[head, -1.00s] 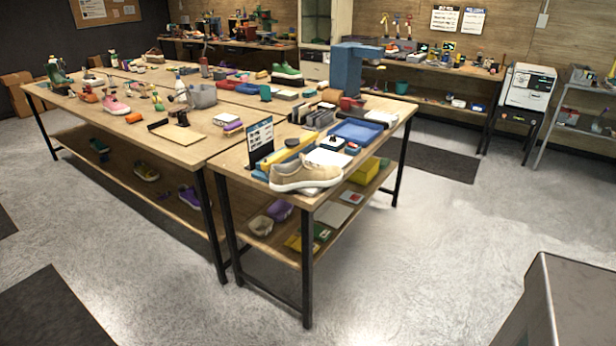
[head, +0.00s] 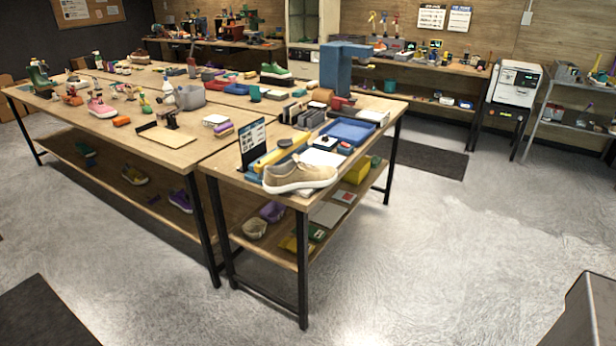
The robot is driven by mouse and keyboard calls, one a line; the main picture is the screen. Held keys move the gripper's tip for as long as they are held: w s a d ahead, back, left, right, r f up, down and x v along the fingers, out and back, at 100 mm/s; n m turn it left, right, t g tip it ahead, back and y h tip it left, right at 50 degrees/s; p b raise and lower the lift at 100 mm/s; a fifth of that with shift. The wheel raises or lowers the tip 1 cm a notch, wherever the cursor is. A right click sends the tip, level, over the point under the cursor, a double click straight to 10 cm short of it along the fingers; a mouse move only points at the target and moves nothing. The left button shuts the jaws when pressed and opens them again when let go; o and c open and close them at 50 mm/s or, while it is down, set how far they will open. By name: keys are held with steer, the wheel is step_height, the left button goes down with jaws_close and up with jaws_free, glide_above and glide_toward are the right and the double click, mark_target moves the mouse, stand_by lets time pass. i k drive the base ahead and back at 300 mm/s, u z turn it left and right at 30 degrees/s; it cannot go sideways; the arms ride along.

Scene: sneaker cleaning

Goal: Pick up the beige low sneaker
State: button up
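My gripper does not show in the head view.
Behind the sneaker are a dark sign (head: 253,143), a yellow bar (head: 275,155), a blue tray (head: 348,131) and a tall blue stand (head: 336,68). A lower shelf (head: 270,245) holds bowls and boxes.

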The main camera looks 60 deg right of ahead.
mark_target(294, 175)
steer(key=u, duration=0.05)
steer(key=i, duration=1)
steer(key=z, duration=0.05)
